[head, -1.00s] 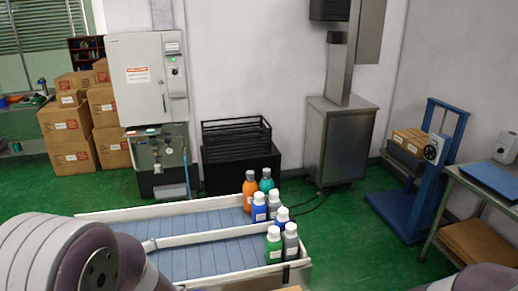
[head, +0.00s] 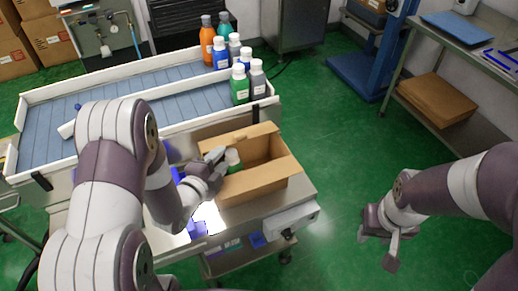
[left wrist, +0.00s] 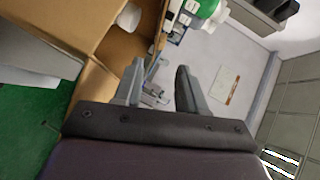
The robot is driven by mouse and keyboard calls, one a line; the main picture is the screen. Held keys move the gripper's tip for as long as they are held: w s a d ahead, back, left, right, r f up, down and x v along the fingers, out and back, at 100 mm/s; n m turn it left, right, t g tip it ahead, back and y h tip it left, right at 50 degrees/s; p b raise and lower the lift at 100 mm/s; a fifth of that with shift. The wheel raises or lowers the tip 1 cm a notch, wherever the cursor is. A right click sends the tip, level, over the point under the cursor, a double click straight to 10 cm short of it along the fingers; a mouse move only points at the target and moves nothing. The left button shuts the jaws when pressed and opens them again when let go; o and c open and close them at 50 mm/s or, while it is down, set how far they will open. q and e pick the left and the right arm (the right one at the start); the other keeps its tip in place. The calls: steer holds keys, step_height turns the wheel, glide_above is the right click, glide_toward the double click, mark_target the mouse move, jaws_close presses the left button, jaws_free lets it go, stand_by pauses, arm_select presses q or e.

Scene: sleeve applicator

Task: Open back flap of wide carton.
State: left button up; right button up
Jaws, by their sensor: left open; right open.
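The brown wide carton (head: 262,188) stands on the near metal table, its top at least partly open. A cardboard strip (head: 235,138) lies along its back edge; whether this flap is folded out is unclear. A white-capped bottle (head: 233,158) shows at the carton's left part, and a white cap (left wrist: 130,17) shows inside the carton in the left wrist view. My left gripper (head: 220,160) is open at the carton's left side. In the left wrist view its fingers (left wrist: 160,75) are apart beside a cardboard edge; contact is unclear. My right gripper (head: 388,248) is open and empty, right of the table.
A blue-surfaced conveyor (head: 50,133) with white rails runs behind the carton. Several bottles, including an orange one (head: 207,45) and a green one (head: 240,85), stand at its right end. A steel table (head: 470,60) is at the right. Green floor (head: 335,150) lies clear between.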

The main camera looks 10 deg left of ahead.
mark_target(238, 139)
arm_select(q)
steer(key=x, duration=1.2)
steer(key=shift+w+d+p, duration=0.15)
steer(key=shift+w+p, duration=0.2)
steer(key=shift+p, duration=0.05)
steer(key=shift+r, duration=0.1)
steer(key=shift+c, duration=0.3)
jaws_close()
